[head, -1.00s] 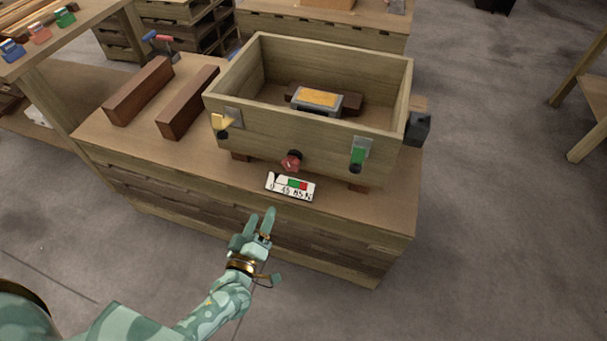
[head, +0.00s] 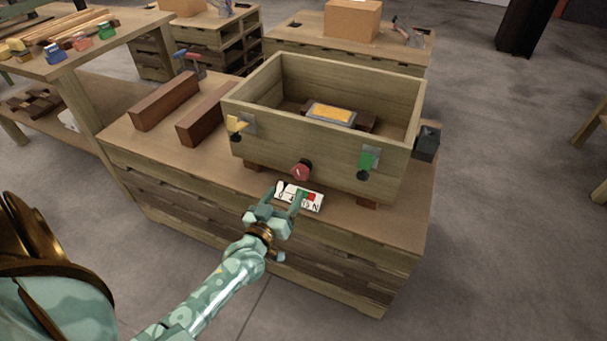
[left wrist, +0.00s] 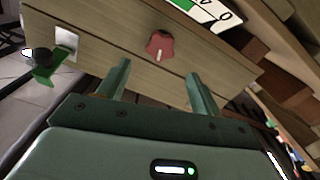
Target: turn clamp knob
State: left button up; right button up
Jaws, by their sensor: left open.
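The red clamp knob (head: 301,171) sits low on the front wall of the wooden box (head: 340,158). In the left wrist view the knob (left wrist: 160,44) is a lobed red shape with a pale mark, ahead of and between my fingers. My left gripper (head: 287,195) is open and empty, just in front of and below the knob, apart from it. Its fingers (left wrist: 160,82) are spread in the left wrist view. A white dial card (head: 310,199) with green and red fields lies below the knob, partly hidden by the fingers. My right gripper is not in view.
A yellow lever (head: 236,125) and a green lever (head: 367,160) stick out from the box front on either side. A dark block (head: 426,142) sits at the box's right end. Two brown bars (head: 165,100) lie left of the box. An orange-topped piece (head: 331,113) lies inside.

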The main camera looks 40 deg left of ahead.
aim_at(299, 175)
pick_arm(q)
jog(key=b+x, duration=0.1)
jog(key=x, duration=0.3)
jog(key=b+x, duration=0.2)
jog(key=x, duration=0.3)
jog(key=shift+w+f, duration=0.15)
jog(key=shift+f, duration=0.1)
jog(key=shift+w+a+r+b, duration=0.15)
jog(key=shift+w+b, duration=0.15)
jog(key=shift+w, duration=0.25)
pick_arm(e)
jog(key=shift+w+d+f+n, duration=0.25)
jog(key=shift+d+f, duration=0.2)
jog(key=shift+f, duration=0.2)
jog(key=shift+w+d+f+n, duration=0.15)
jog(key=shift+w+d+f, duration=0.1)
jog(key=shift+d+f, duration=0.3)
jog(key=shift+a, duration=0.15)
pick_arm(q)
jog(key=c, duration=1)
